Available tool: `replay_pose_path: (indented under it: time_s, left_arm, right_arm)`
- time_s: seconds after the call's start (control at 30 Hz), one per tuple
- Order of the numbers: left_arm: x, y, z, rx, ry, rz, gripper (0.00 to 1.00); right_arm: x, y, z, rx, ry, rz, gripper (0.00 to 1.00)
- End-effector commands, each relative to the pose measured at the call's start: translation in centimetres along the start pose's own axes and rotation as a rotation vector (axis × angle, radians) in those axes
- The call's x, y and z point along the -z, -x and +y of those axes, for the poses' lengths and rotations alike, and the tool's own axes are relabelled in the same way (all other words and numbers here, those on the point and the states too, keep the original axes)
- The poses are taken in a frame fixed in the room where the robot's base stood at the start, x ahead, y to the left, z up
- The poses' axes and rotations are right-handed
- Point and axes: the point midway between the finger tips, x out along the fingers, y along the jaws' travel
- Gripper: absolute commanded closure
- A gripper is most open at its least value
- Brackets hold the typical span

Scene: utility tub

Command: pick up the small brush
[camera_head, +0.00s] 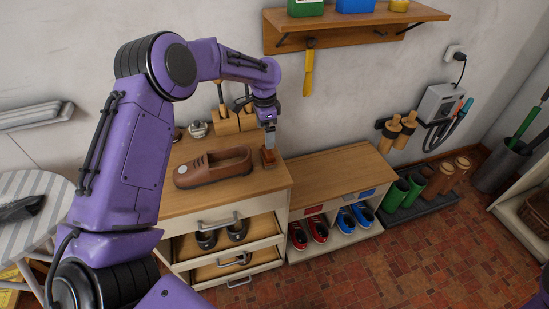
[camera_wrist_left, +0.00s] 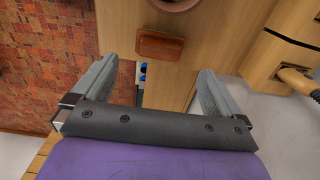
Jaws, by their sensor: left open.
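The small brush (camera_head: 268,159) looks like a short brown block. It sits on the wooden top of the cabinet (camera_head: 240,187), near its right edge and beside the toe of the brown shoe (camera_head: 213,167). In the left wrist view the brush (camera_wrist_left: 160,46) lies ahead of my fingertips, between their lines and apart from both. My left gripper (camera_head: 270,139) points down just above the brush. It is open and empty, with both fingers (camera_wrist_left: 158,68) showing in the left wrist view. My right gripper is not in view.
A wooden holder (camera_head: 228,123) stands behind the shoe. A lower shoe bench (camera_head: 338,170) adjoins on the right, with red and blue shoes below. A wall shelf (camera_head: 350,22) hangs above, a yellow-handled tool (camera_head: 308,75) hanging from it. An ironing board (camera_head: 30,205) is at left.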

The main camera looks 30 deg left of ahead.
Motion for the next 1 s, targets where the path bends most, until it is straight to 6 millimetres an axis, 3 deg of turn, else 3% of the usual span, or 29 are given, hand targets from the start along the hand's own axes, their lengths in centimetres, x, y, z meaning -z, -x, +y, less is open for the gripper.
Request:
replay_pose_path:
  time_s: [0.37,0.63,0.9,0.93,1.0]
  left_arm:
    - [1.0,-5.7,0.3,-0.002,-0.015,-0.003,0.00]
    - [0.9,-10.2,0.3,-0.002,-0.013,-0.003,0.00]
    - [0.8,-11.0,0.2,-0.001,-0.011,0.000,0.00]
    - [0.8,-11.0,0.2,-0.001,-0.011,0.000,0.06]
    - [0.8,-11.0,0.2,-0.001,-0.011,-0.001,0.29]
  right_arm:
    - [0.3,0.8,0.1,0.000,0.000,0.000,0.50]
    - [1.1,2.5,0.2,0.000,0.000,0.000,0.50]
    - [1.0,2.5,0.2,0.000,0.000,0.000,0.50]
    - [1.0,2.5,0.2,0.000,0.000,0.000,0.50]
    - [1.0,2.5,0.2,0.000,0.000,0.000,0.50]
